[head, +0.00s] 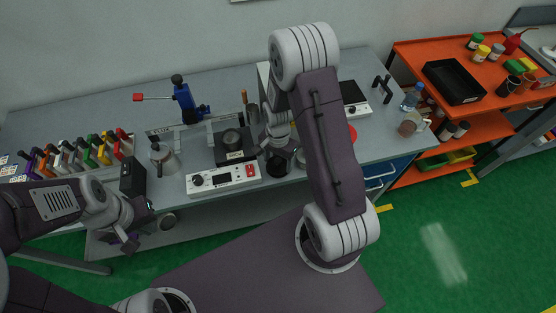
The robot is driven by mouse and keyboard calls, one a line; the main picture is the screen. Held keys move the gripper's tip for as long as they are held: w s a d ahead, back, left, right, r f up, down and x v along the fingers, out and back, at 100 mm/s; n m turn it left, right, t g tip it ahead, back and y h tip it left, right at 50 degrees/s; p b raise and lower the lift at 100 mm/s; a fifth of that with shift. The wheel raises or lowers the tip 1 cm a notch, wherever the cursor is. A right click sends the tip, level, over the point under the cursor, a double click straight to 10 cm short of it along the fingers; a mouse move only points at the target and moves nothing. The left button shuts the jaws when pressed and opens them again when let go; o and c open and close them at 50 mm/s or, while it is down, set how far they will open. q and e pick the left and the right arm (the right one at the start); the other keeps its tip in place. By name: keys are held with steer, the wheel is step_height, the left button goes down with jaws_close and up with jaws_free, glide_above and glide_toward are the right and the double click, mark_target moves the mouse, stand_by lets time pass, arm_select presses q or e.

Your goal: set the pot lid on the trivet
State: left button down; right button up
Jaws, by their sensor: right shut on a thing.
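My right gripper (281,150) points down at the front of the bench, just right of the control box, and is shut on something. What it holds is mostly hidden by the gripper and arm; I cannot make out the pot lid clearly. A dark round object (277,166) shows directly below it; I cannot tell whether they touch. A small pot with a round grey top (232,139) stands on a black base left of the gripper. A red round thing (352,133), possibly the trivet, is partly hidden behind my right arm. My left gripper (126,241) is low, off the bench front; its jaws are unclear.
A white control box (222,179) sits at the bench's front edge. A metal jug (163,157), a blue press (186,103) and a rack of coloured-handled tools (80,155) stand left. A bottle (411,98) stands at right. An orange shelf cart (415,63) stands beyond.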

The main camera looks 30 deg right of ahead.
steer(key=shift+f, duration=0.35)
steer(key=o, duration=1.5)
steer(key=shift+o, duration=0.5)
step_height(320, 180, up, 7)
steer(key=p, duration=0.6)
steer(key=shift+r, duration=0.15)
